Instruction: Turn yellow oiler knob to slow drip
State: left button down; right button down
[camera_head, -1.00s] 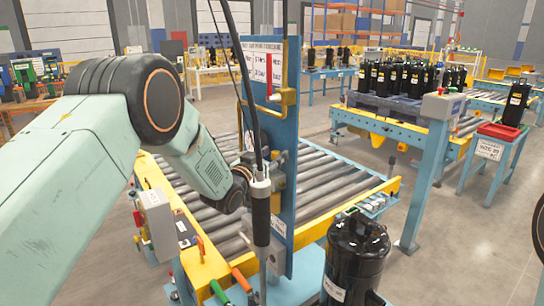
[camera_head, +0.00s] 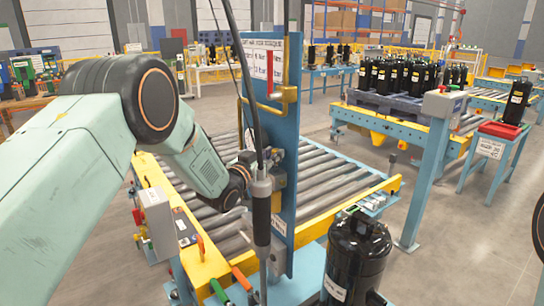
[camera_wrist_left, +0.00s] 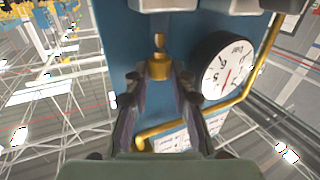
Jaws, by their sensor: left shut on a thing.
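The yellow oiler knob (camera_wrist_left: 160,67) is on the blue panel, at the upper middle of the left wrist view. My left gripper (camera_wrist_left: 160,78) has its dark fingers on both sides of the knob and is shut on it. A small amber glass part shows just beyond the knob. In the head view my left gripper (camera_head: 250,160) reaches the fittings on the blue panel (camera_head: 282,130); the knob cannot be made out there, and the hanging tool partly covers this spot. My right gripper is not in view.
A round white gauge (camera_wrist_left: 226,68) and a yellow pipe (camera_wrist_left: 262,65) are close beside the fingers. A hanging tool with a black grip (camera_head: 262,218) is in front of the panel. A black compressor (camera_head: 357,258) stands at front right. A roller conveyor (camera_head: 335,180) runs behind.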

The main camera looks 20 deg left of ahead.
pick_arm(q)
jog(key=shift+w+a+r+m+g+h+b, duration=0.2)
jog(key=shift+m+g+h+b, duration=0.4)
jog(key=shift+m+g+h, duration=0.65)
jog(key=shift+w+a+f+m+g+h+b, duration=0.1)
jog(key=shift+a+m+g+h+b, duration=0.15)
jog(key=shift+m+g+h+b, duration=1)
jog(key=shift+w+a+r+m+g+h+p, duration=0.2)
jog(key=shift+m+h, duration=0.6)
jog(key=shift+h, duration=1.2)
jog(key=shift+r, duration=0.1)
jog(key=c, duration=1.4)
grip_release()
jog(key=shift+o, duration=1.3)
jog(key=shift+s, duration=0.25)
jog(key=shift+f, duration=0.25)
